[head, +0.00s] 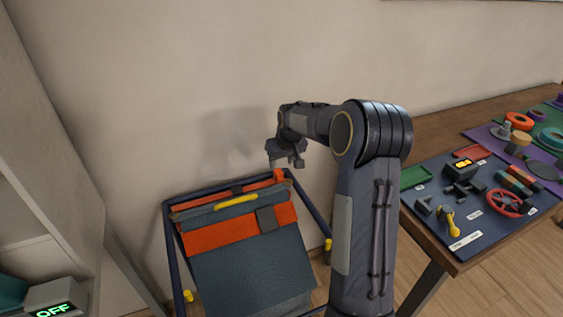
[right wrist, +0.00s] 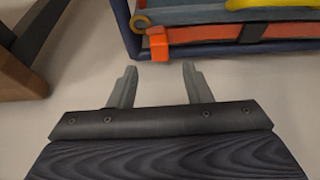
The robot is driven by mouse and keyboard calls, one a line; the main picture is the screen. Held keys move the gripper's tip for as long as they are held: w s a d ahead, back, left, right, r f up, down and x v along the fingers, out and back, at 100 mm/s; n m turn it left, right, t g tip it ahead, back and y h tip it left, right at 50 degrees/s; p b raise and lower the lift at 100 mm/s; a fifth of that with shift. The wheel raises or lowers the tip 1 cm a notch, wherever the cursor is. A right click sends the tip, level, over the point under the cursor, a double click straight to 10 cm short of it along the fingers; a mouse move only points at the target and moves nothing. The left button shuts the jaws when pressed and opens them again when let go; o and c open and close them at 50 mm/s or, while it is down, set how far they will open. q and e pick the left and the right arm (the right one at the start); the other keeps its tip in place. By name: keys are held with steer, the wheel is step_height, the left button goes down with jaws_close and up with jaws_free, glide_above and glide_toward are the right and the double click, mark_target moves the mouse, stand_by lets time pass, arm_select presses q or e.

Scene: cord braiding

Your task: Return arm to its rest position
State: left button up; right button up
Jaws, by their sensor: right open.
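My right arm (head: 362,200) rises from the bottom of the head view and bends left at a large dark joint. Its gripper (head: 286,160) hangs above the right rear corner of a blue-framed stand, in front of the wall. In the right wrist view the same gripper (right wrist: 160,90) has its two fingers spread, with nothing between them. An orange clip (right wrist: 158,44) on the stand's frame shows just beyond the fingertips, apart from them. My left gripper is not in the head view.
The stand (head: 322,222) carries a dark cloth with orange bands (head: 240,270) and a yellow handle (head: 236,201). At right is a wooden table (head: 455,130) with mats, tools and coloured rings. A grey cabinet (head: 40,150) stands at left, near a box reading OFF (head: 55,298).

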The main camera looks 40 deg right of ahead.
stand_by(0.3)
steer(key=s+a+r+t+y+p, duration=0.1)
steer(key=s+a+r+y+p, duration=0.25)
steer(key=s+a+r, duration=0.9)
steer(key=s+a+p, duration=0.1)
steer(key=s+a, duration=0.2)
steer(key=s, duration=0.4)
steer(key=s+a+y+p, duration=0.1)
steer(key=s+a, duration=0.3)
steer(key=s, duration=0.2)
steer(key=s+a+n+p, duration=0.1)
steer(key=s+a, duration=0.3)
steer(key=s, duration=0.3)
steer(key=shift+s+a+r+p, duration=0.15)
steer(key=shift+s+r+p, duration=0.15)
steer(key=shift+s+r, duration=0.05)
